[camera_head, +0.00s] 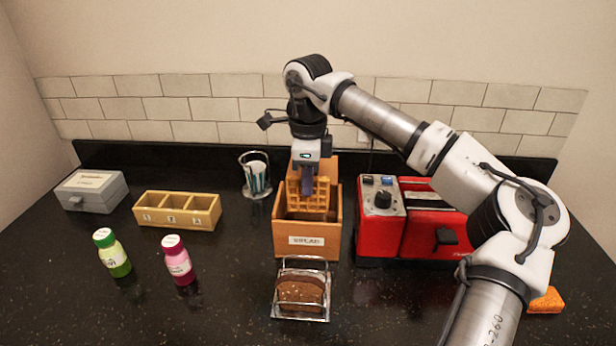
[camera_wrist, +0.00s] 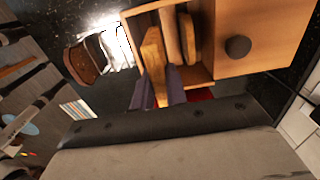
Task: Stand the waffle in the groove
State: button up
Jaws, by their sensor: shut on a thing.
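My gripper (camera_head: 308,186) points down over the wooden bread box (camera_head: 307,241) and is shut on a golden waffle (camera_head: 318,200). The waffle stands upright, with its lower part at the box's opening; I cannot tell whether it touches the bottom. In the wrist view the fingers (camera_wrist: 160,88) pinch the waffle (camera_wrist: 153,52) edge-on. Other slices (camera_wrist: 187,38) stand beside it in the box. A wire toast rack (camera_head: 300,312) in front of the box holds a dark brown slice of bread (camera_head: 300,292). Which groove is meant is not clear from the views.
A red toaster (camera_head: 428,236) stands right of the box. A yellow compartment tray (camera_head: 177,222), grey box (camera_head: 91,189) and glass cup (camera_head: 256,176) stand left and behind. Green (camera_head: 112,253) and pink (camera_head: 178,260) bottles stand at front left. An orange sponge-like piece (camera_head: 547,301) lies at right.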

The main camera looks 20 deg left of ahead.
aim_at(308, 211)
jog(key=shift+f+b, duration=3.1)
jog(key=shift+f, duration=1.75)
jog(key=o, duration=1.1)
jog(key=shift+c, duration=0.2)
jog(key=shift+c, duration=0.3)
jog(key=shift+o, duration=0.2)
jog(key=shift+r+p, duration=0.65)
jog(key=shift+r, duration=0.15)
jog(key=shift+o, duration=0.3)
jog(key=shift+s+r+p, duration=0.1)
jog(key=shift+r+p, duration=1.55)
jog(key=shift+r, duration=0.95)
jog(key=shift+r+p, duration=0.9)
jog(key=shift+r, duration=0.3)
